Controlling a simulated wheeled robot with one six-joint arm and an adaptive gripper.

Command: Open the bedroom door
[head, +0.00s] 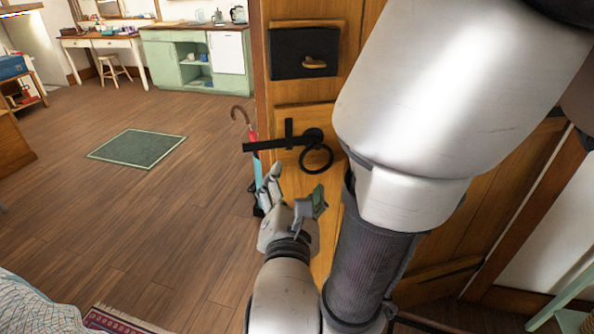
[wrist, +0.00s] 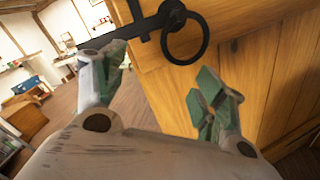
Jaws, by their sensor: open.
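The wooden bedroom door (head: 300,92) fills the middle of the head view. Its left edge stands free, with open floor visible past it. A black latch bar (head: 262,146) sticks out past that edge. A black ring handle (head: 316,158) hangs beside it on the door face. The ring also shows at the top of the wrist view (wrist: 204,50), with the latch. My gripper (head: 295,190) is open and empty, just below the latch and ring. In the wrist view its fingers (wrist: 162,85) are spread, with the ring beyond them and apart from them. My arm hides much of the door's right part.
An umbrella (head: 255,165) stands at the door's free edge. A green mat (head: 138,148) lies on the wide clear wood floor at left. A green cabinet (head: 187,60) and a desk (head: 95,42) stand far back. A patterned cover (head: 35,305) is at the bottom left.

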